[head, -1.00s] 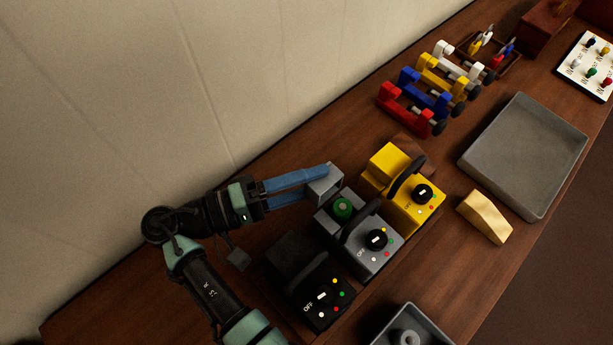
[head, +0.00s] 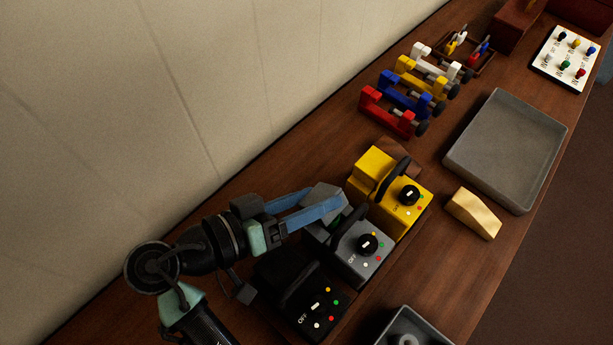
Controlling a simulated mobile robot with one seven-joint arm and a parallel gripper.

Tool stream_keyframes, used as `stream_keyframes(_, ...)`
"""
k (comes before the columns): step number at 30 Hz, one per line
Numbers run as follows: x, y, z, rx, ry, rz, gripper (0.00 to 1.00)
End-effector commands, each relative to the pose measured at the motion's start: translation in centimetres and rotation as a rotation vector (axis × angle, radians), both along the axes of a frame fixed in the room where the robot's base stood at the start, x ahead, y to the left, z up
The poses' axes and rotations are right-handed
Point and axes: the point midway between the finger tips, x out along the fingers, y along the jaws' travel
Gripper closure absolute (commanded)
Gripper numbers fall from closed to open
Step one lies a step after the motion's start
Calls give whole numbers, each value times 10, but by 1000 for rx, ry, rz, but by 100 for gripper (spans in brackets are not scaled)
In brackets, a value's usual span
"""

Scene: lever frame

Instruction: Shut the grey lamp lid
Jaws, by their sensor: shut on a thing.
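The grey lamp (head: 365,262) stands between the black lamp and the yellow lamp, with its dial and "OFF" label facing the front. Its grey lid (head: 324,190) is at the back of the lamp, raised and tilted, not flat on it. My gripper (head: 328,200) comes from the left, its blue fingers shut on the lid. The fingers and lid hide most of the lamp's opening; only a sliver of the green part inside shows.
The black lamp (head: 312,310) stands close in front, under my arm. Coloured clamps stand farther back.

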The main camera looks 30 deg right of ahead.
Motion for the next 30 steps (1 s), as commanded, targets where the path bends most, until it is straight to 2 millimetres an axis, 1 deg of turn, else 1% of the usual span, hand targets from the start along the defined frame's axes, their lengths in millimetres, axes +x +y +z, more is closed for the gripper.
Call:
stream_keyframes(3, -2, -1, -1, 19, -53, 2, 92)
stream_keyframes(9, -4, -2, -1, 37, -106, 1, 92)
stream_keyframes(24, -5, -2, 0, 44, -122, 1, 92)
stream_keyframes(25, -5, -2, 0, 44, -122, 1, 35)
stream_keyframes(27, -5, -2, 0, 44, -122, 1, 22)
stream_keyframes(30, -5, -2, 0, 43, -122, 1, 6)
